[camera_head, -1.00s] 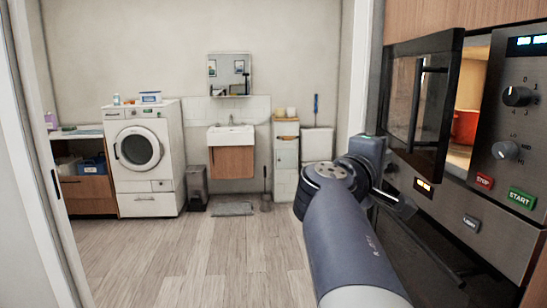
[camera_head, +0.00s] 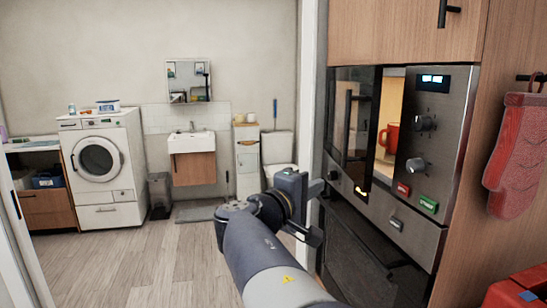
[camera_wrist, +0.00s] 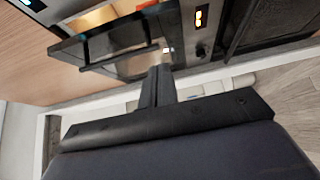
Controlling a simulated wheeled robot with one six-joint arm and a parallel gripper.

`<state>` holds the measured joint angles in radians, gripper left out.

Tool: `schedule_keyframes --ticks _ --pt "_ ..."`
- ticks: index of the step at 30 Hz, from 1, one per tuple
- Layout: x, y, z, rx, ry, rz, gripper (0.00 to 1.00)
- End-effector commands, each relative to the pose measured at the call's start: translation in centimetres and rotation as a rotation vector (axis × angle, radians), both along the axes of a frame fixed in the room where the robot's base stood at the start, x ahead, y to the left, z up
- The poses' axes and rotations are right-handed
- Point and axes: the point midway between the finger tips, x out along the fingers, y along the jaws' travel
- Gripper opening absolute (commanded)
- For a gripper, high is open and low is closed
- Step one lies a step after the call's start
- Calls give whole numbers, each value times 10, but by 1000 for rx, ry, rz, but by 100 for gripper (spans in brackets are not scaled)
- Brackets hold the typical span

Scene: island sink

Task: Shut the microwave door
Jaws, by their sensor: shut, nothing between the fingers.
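The microwave (camera_head: 440,150) is built into the wooden cabinet at the right of the head view. Its dark glass door (camera_head: 363,170) stands open, hinged on the left, with a vertical handle (camera_head: 349,125). A lit gap between door and control panel shows a red mug (camera_head: 391,136) inside. My gripper (camera_head: 314,236) is shut and empty, left of the door and lower than its middle. In the wrist view, the shut fingers (camera_wrist: 158,85) point toward the door (camera_wrist: 125,38); I cannot tell whether they touch it.
An oven (camera_head: 370,255) sits below the microwave. A red oven mitt (camera_head: 515,155) hangs to the right, above a red object (camera_head: 520,290) at the corner. A washing machine (camera_head: 103,165) and a sink (camera_head: 191,142) stand at the back. The wooden floor at left is clear.

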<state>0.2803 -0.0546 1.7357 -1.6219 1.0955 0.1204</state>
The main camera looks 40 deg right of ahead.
Motion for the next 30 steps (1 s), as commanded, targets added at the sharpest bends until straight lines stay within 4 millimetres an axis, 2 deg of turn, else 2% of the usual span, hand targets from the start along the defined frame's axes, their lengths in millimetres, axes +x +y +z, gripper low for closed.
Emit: schedule_keyframes --ticks 4,8,20,24,30 --pt "3 -4 0 -6 -1 -7 0" --pt "5 -19 0 -5 -1 -9 0" --pt "19 -96 1 -4 1 -9 0" --pt "9 -113 1 -5 -1 -8 0" --pt "0 -127 0 -5 -2 -6 0"
